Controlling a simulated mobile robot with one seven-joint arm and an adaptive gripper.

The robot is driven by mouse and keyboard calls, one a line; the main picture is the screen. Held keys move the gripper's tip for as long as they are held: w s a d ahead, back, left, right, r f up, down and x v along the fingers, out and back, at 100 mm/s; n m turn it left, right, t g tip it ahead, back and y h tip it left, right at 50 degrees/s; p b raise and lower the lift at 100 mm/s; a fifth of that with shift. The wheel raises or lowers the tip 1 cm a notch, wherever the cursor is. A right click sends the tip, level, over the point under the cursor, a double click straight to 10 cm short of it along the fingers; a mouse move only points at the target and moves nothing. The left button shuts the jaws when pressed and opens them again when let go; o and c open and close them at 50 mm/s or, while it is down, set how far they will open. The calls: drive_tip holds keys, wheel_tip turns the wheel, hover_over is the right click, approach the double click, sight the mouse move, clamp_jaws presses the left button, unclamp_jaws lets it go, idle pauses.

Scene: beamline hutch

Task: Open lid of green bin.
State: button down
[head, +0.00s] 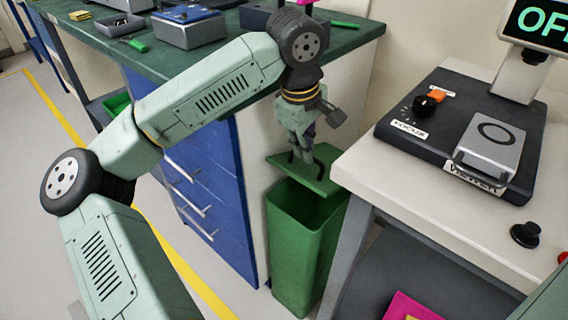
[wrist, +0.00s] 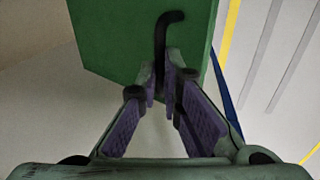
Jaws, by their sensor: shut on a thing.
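The green bin (head: 306,240) stands on the floor between the blue drawer cabinet and the white bench. Its green lid (head: 284,163) is raised off the rim and tilted, with the dark bin opening showing below it. My gripper (head: 303,155) is above the lid, its fingers shut on the black lid handle. In the wrist view the lid (wrist: 110,40) fills the upper middle, and the bent black handle (wrist: 162,40) runs down between the two purple-padded fingers (wrist: 167,85). Whether the lid is still joined to the bin at an edge is hidden.
The white bench (head: 375,165) with a black instrument (head: 440,150) stands close on the right. The blue drawers (head: 205,190) and green-topped bench (head: 345,38) are close on the left and behind. Open floor with a yellow line (head: 190,275) lies to the left.

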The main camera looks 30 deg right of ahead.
drive_tip(key=w+d+r+p, duration=0.2)
drive_tip(key=d+r+p, duration=0.2)
drive_tip(key=d, duration=0.3)
drive_tip(key=w+d+r+p, duration=0.2)
drive_tip(key=d+r+p, duration=0.1)
drive_tip(key=d, duration=0.4)
drive_tip(key=shift+w+r+p, duration=0.25)
drive_tip(key=shift+r+p, duration=0.15)
drive_tip(key=shift+r, duration=0.15)
drive_tip(key=c, duration=2.3)
unclamp_jaws()
drive_tip(key=shift+f, duration=0.15)
drive_tip(key=o, duration=0.3)
drive_tip(key=shift+s+a, duration=0.1)
drive_tip(key=shift+a, duration=0.15)
drive_tip(key=o, duration=0.3)
drive_tip(key=shift+d+f, duration=0.2)
drive_tip(key=shift+r, duration=0.1)
drive_tip(key=shift+r, duration=0.1)
